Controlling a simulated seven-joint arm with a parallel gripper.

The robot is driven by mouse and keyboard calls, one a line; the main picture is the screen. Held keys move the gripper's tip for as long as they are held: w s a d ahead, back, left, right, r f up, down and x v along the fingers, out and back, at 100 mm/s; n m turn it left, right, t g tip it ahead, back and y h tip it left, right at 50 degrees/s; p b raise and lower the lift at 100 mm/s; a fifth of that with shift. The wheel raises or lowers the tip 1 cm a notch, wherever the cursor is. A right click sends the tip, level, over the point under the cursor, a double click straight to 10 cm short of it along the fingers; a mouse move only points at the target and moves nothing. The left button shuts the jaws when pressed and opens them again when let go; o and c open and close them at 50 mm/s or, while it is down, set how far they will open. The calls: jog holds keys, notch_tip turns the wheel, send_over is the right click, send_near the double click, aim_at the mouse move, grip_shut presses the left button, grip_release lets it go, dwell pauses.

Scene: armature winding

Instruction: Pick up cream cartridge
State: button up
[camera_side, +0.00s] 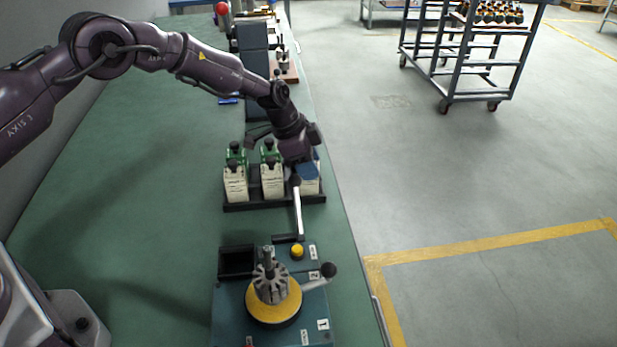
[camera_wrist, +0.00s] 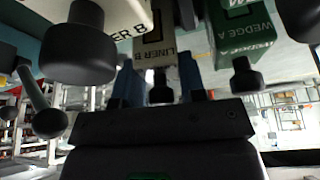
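Cream cartridges with black knobs stand in a dark tray (camera_side: 262,206): a left one (camera_side: 236,188), a middle one (camera_side: 272,185) and a right one (camera_side: 311,187), partly hidden by my gripper. My gripper (camera_side: 307,170) is over the right end of the tray. In the wrist view, a cream cartridge marked LINER B (camera_wrist: 158,50) shows beyond my gripper (camera_wrist: 158,84), its black knob between the blue fingers. The fingers look apart, with gaps beside the knob; I see no firm contact. Another cream cartridge (camera_wrist: 110,25) is at the left.
Green cartridges (camera_side: 268,150) stand behind the cream ones; one marked WEDGE A (camera_wrist: 235,35) is close beside my gripper. In front is a winding fixture with a slotted armature (camera_side: 270,285), a lever (camera_side: 298,208) and a yellow button (camera_side: 297,251). The bench's left side is clear.

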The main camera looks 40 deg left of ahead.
jog(key=shift+r, duration=0.1)
notch_tip(320, 180, up, 10)
jog(key=shift+f, duration=0.1)
dwell(0.4)
dwell(0.4)
jog(key=shift+d, duration=0.1)
jog(key=s+d+r, duration=0.6)
jog(key=s+r, duration=0.1)
jog(key=s, duration=0.3)
jog(key=s+a+f+n, duration=0.2)
jog(key=s+f, duration=0.8)
jog(key=s, duration=0.5)
jog(key=shift+a+t+y, duration=0.15)
jog(key=shift+t+y, duration=0.15)
